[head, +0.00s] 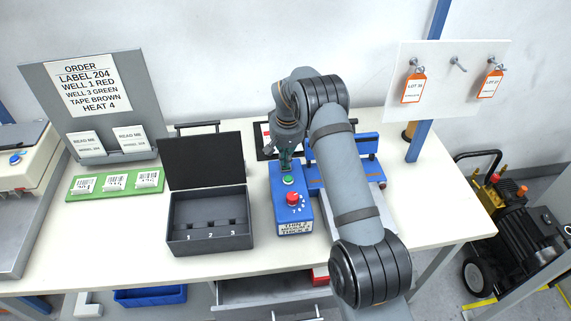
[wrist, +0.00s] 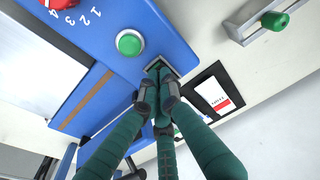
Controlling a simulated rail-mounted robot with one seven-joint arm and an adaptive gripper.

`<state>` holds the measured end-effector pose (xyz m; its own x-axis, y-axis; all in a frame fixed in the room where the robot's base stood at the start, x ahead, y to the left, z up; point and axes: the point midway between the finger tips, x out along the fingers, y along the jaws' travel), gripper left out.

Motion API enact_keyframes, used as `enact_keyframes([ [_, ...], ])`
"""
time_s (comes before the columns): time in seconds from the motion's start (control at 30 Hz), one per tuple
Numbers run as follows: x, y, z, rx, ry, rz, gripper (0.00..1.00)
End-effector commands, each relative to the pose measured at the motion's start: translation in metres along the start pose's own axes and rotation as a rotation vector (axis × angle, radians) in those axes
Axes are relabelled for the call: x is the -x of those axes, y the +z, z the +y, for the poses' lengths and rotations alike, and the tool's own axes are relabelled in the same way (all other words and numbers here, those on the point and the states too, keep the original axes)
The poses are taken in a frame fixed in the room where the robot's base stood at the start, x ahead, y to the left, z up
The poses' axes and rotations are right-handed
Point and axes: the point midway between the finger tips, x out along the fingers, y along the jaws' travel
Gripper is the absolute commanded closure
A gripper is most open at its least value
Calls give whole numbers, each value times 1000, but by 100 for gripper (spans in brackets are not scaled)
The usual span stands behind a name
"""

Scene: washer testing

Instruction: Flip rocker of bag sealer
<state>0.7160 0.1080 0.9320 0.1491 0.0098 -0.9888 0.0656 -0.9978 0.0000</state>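The bag sealer has a blue control box (head: 279,219), with a red knob (head: 292,198) and a green button (head: 289,181) on top. In the wrist view the green button (wrist: 130,42) and part of the red knob (wrist: 60,3) show on the blue top. My gripper (head: 287,164) is over the far end of the box. In the wrist view its green fingers come together (wrist: 160,90), with nothing seen between them. The tips are at a small dark-framed switch, seemingly the rocker (wrist: 163,66). The fingers mostly cover it, so its tilt and any contact are unclear.
An open black case (head: 210,237) with numbered wells stands left of the sealer. A green strip with cards (head: 115,184) and an order board (head: 90,100) are farther left. My arm covers part of the sealer's blue bar (head: 368,143). A tag board (head: 450,75) stands behind right.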

Motion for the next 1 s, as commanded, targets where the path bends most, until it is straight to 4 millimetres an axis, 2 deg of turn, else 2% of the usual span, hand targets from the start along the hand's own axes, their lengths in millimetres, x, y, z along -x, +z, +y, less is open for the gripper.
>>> enact_keyframes([
  [0.57,-7,1,0,0,0,0,100],
  [0.77,2,-1,0,0,0,1,100],
  [1.0,24,-4,0,0,0,1,100],
])
